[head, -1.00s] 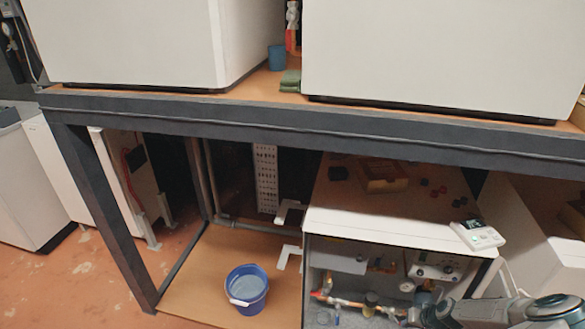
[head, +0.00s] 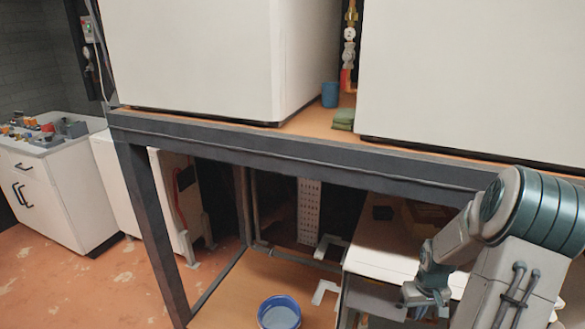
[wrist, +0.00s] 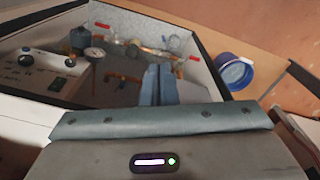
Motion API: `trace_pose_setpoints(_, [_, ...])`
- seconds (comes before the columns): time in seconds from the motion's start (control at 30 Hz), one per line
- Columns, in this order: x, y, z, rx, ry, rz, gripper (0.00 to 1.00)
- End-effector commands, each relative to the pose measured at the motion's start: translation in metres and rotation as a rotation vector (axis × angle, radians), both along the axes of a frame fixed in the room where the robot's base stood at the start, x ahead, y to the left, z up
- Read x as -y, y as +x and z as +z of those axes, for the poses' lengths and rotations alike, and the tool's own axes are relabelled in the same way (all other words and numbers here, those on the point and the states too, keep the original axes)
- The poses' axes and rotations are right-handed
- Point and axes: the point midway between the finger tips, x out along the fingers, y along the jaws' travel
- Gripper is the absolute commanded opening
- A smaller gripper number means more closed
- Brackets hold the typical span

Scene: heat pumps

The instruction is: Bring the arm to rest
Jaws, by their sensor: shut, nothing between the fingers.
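My gripper (wrist: 158,84) shows in the wrist view with its two fingers together and nothing between them. It points toward the open front of a white heat pump unit, where pipes (wrist: 125,45), a gauge (wrist: 94,53) and a control panel (wrist: 40,62) show. In the head view my arm is bent at the lower right, in front of the white unit (head: 385,248) on the lower shelf. My gripper's fingertips are not clear there.
A dark steel frame (head: 230,146) crosses above the lower shelf. Two large white units (head: 190,55) stand on top. A blue bucket (head: 279,314) stands on the lower shelf, left of the open unit. A white cabinet (head: 55,185) with loose parts stands far left, beyond clear floor.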

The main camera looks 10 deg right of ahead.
Motion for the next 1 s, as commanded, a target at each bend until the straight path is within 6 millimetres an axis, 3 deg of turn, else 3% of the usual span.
trace_pose_setpoints(0.03, [-0.014,0.002,0.020,0.001,-0.024,0.018,0.00])
trace_pose_setpoints(0.2, [-0.061,-0.002,0.076,0.005,-0.078,0.040,0.00])
trace_pose_setpoints(0.5, [-0.146,-0.033,0.157,0.062,-0.121,0.067,0.00])
trace_pose_setpoints(0.8, [-0.220,-0.091,0.209,0.155,-0.076,0.092,0.00])
trace_pose_setpoints(1.0, [-0.249,-0.125,0.223,0.195,-0.022,0.111,0.00])
